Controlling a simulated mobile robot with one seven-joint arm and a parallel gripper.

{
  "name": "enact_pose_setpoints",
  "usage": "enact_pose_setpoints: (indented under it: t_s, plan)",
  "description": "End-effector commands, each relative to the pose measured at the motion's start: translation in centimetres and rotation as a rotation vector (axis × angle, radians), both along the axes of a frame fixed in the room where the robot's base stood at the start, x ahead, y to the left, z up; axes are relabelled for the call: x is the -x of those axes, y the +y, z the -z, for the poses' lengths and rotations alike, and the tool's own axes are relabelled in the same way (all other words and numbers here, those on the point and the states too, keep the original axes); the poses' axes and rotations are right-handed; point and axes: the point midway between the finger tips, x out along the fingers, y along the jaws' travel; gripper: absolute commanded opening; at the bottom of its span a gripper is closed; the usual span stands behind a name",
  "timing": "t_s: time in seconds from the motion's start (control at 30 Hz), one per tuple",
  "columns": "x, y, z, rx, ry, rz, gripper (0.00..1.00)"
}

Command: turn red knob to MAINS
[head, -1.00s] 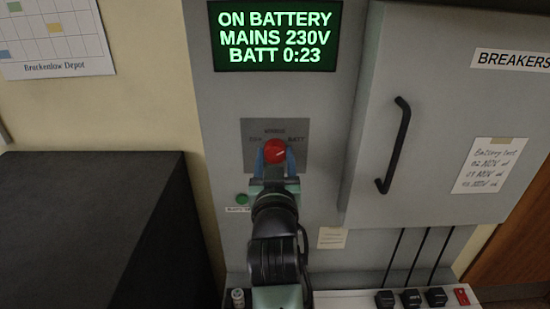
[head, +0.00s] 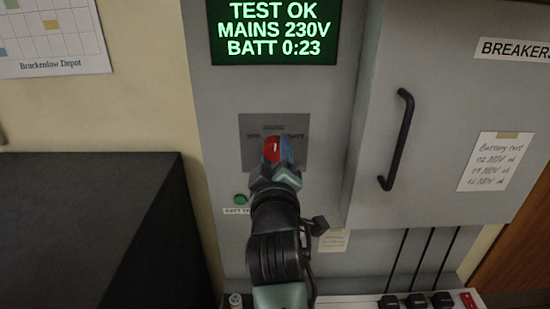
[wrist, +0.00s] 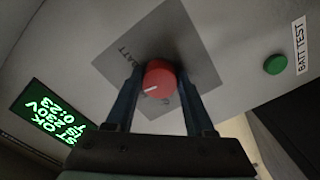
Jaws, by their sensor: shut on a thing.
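The red knob (head: 270,150) sits on a dark grey square plate (head: 245,122) on the cabinet front. Its white mark points about straight up, at the top label, which reads as MAINS though small. BATT is at the right of the plate; the left label is too small to read surely. My gripper (head: 277,150) is shut on the knob, with its wrist rolled. The wrist view shows the red knob (wrist: 159,80) between the two blue fingers, its mark pointing lower left, towards the display. A finger hides part of the plate there.
The green display (head: 275,30) above reads TEST OK, MAINS 230V, BATT 0:23. A green button (head: 241,199) is below left of the knob. The breaker door's black handle (head: 397,140) stands out at the right. A dark box (head: 90,230) fills the lower left.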

Motion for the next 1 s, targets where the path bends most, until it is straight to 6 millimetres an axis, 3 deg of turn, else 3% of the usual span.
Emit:
enact_pose_setpoints:
  t_s: [0.4, 0.9, 0.93, 1.0]
  plan:
    - [0.00, 0.04, 0.06, 0.162, 0.002, -0.001, 0.00]
    - [0.00, 0.05, 0.06, 0.177, 0.002, -0.002, 0.00]
    - [0.00, 0.05, 0.06, 0.177, 0.002, -0.002, 0.57]
    - [0.00, 0.05, 0.05, 0.177, 0.002, -0.002, 0.70]
